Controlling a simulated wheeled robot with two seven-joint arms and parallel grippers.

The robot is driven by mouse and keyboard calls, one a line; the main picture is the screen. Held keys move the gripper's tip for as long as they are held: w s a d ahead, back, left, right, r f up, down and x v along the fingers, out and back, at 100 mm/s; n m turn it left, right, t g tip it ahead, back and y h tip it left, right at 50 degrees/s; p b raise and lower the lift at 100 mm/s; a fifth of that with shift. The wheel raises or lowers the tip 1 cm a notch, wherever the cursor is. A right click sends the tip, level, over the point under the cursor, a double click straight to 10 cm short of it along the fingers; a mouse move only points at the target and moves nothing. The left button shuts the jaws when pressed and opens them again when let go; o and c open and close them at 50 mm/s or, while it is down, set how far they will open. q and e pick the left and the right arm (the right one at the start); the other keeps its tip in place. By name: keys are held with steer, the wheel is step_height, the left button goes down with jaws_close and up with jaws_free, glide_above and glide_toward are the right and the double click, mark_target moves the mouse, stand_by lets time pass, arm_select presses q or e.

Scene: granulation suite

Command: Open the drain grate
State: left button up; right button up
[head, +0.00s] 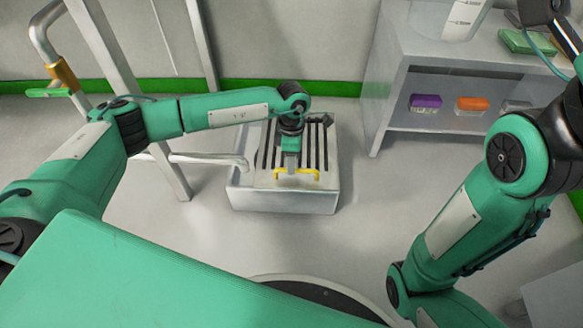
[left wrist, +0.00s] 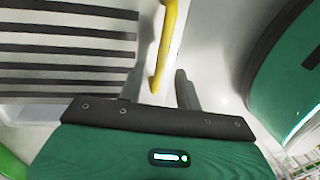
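The drain grate (head: 310,150) is a slotted plate with dark slots, lying flat on top of a low pale box (head: 285,201) on the floor. A yellow bar handle (head: 312,172) stands at its near edge. My left gripper (head: 291,168) points down at the handle. In the left wrist view, the handle (left wrist: 166,45) runs between the two grey fingers of the left gripper (left wrist: 160,92), with a gap on each side, so the gripper is open. The grate's slots (left wrist: 65,50) show at the left there. My right arm is at the right; its gripper is out of view.
A grey shelf unit (head: 400,60) stands at the back right, with purple (head: 425,102) and orange (head: 472,103) items on its lower shelf. A white rail frame (head: 172,172) stands left of the box. The floor right of the box is clear.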

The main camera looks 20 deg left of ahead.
arm_select(q)
steer(key=shift+s+f, duration=0.1)
steer(key=shift+f, duration=0.45)
jaws_close()
steer(key=shift+r, duration=0.15)
